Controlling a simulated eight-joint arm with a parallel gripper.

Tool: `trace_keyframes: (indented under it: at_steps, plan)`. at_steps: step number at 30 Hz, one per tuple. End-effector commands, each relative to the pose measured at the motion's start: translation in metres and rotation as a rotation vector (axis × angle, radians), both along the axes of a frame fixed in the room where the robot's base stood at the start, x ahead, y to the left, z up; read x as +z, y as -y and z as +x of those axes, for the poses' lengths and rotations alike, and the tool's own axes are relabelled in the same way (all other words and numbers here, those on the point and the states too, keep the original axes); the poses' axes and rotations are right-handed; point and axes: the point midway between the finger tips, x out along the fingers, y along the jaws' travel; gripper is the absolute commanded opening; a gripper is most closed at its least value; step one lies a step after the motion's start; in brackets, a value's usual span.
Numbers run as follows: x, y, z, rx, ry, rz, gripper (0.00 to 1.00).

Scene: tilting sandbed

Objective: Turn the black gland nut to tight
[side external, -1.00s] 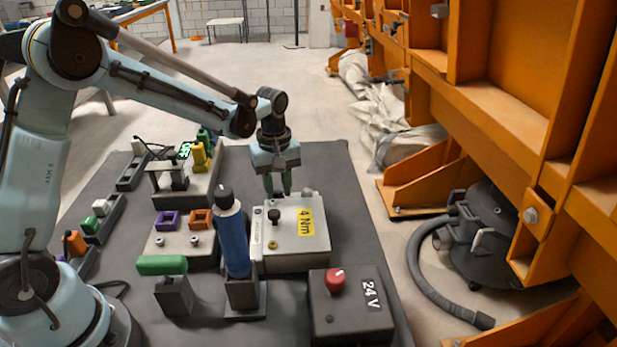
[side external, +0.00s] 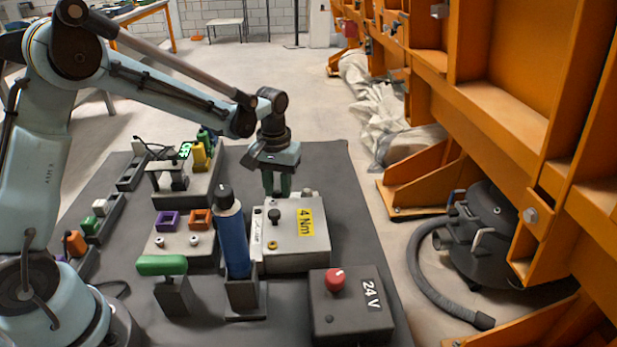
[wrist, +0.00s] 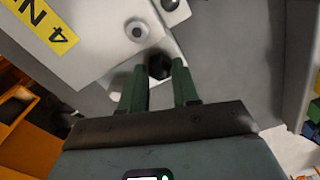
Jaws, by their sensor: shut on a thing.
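The black gland nut (wrist: 160,66) shows in the wrist view as a dark, faceted piece between my fingertips, at the edge of the light grey box. My gripper (wrist: 160,72) has green fingers and is shut on the nut, one finger on each side. In the side view my gripper (side external: 277,190) points down at the far edge of the light grey box (side external: 290,250) with the yellow "4 Nm" label (side external: 307,222). The nut cannot be made out there. The label also shows upside down in the wrist view (wrist: 45,25).
A black knob (side external: 273,215) and a yellow ring (side external: 272,245) sit on the box's left part. A blue cylinder (side external: 233,240) stands upright in a holder close by. A dark "24 V" box with a red knob (side external: 335,280) is in front. The mat to the right is clear.

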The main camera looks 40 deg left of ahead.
Motion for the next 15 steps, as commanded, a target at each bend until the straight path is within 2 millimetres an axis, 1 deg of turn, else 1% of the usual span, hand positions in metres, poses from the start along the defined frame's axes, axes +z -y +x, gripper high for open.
trace_keyframes:
  at_steps: [15]
  plan:
    - [0.0005,0.0001,-0.0002,-0.491,-0.001,0.0,0.0]
